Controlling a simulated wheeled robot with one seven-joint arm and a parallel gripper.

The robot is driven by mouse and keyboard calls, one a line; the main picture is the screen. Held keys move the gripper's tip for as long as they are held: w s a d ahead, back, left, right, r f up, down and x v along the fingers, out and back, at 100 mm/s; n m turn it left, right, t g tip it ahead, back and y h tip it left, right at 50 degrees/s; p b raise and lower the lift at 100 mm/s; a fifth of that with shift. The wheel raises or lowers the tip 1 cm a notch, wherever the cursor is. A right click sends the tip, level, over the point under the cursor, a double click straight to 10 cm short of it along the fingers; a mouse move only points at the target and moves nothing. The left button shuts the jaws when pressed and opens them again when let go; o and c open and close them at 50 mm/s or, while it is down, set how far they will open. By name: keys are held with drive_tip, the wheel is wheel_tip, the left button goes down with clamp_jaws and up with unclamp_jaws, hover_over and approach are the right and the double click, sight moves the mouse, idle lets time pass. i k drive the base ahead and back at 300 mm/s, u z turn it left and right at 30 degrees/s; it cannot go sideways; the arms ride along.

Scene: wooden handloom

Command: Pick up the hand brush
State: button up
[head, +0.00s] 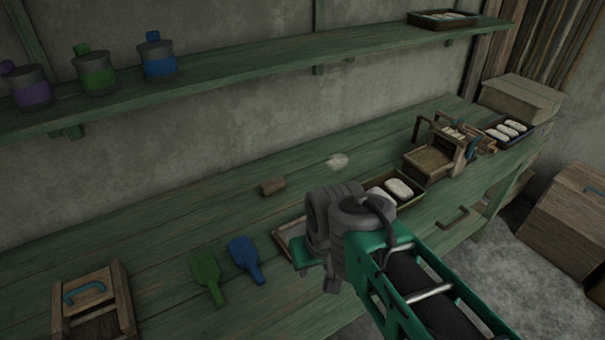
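Two flat paddle-shaped tools with short handles, one green (207,277) and one blue (244,257), lie side by side on the green workbench (150,235). They look like hand brushes, but no bristles show, so I cannot tell for sure. My gripper (318,270) is above the bench, to the right of the blue tool and apart from it.
A tray (290,238) is partly hidden behind my arm. A small brown block (272,187) lies behind the paddles. A wooden frame with a blue handle (85,291) stands at front left, a wooden device (436,155) at right. A shelf (240,70) with cans overhangs the back.

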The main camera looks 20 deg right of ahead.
sight(272, 187)
drive_tip(key=u, duration=0.05)
drive_tip(key=k, duration=0.5)
drive_tip(key=z, duration=1.6)
drive_tip(key=i, duration=0.9)
drive_tip(key=u, duration=2)
drive_tip(key=i, duration=0.5)
drive_tip(key=u, duration=0.05)
